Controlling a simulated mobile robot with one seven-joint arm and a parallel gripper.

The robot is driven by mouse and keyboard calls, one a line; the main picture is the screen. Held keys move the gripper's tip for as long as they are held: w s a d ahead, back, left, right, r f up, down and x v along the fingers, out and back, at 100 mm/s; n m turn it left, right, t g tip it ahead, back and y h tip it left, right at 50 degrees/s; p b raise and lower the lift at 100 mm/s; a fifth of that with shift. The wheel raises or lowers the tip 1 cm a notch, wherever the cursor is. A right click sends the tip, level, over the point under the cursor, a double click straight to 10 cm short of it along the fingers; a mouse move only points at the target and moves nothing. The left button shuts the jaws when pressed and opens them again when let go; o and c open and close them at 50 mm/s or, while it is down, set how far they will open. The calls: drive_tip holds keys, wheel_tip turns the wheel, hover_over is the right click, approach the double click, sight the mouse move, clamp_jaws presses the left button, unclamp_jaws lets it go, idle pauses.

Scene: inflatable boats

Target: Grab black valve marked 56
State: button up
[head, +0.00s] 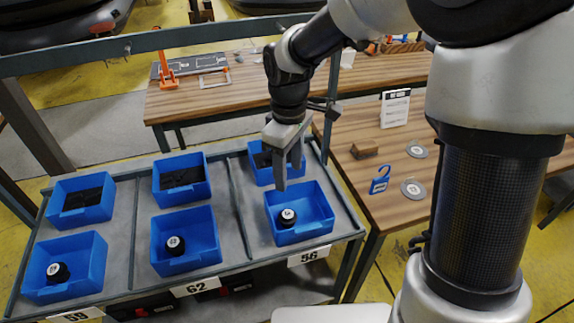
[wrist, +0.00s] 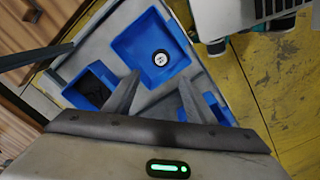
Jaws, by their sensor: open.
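The black valve (head: 287,217) stands in the blue bin (head: 318,205) at the front right of the rack, above the label 56 (head: 308,256). It has a pale round top with a marking too small to read. My gripper (head: 287,172) hangs above and behind this bin, fingers pointing down, open and empty. In the wrist view a black valve (wrist: 160,58) with a pale top lies in a blue bin, just beyond the gap between my open fingers (wrist: 157,85). It looks like the same valve. My gripper is apart from it.
More valves stand in the front middle bin (head: 212,228) above label 62 and the front left bin (head: 92,262). The back bins (head: 197,165) hold flat black parts. A frame bar (head: 130,42) crosses above the rack. A wooden table (head: 400,185) stands at the right.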

sight(288, 214)
wheel_tip(288, 214, down, 18)
drive_tip(key=shift+a+r+b, duration=0.1)
drive_tip(key=shift+r+b, duration=0.05)
drive_tip(key=shift+b, duration=0.95)
drive_tip(key=c, duration=0.8)
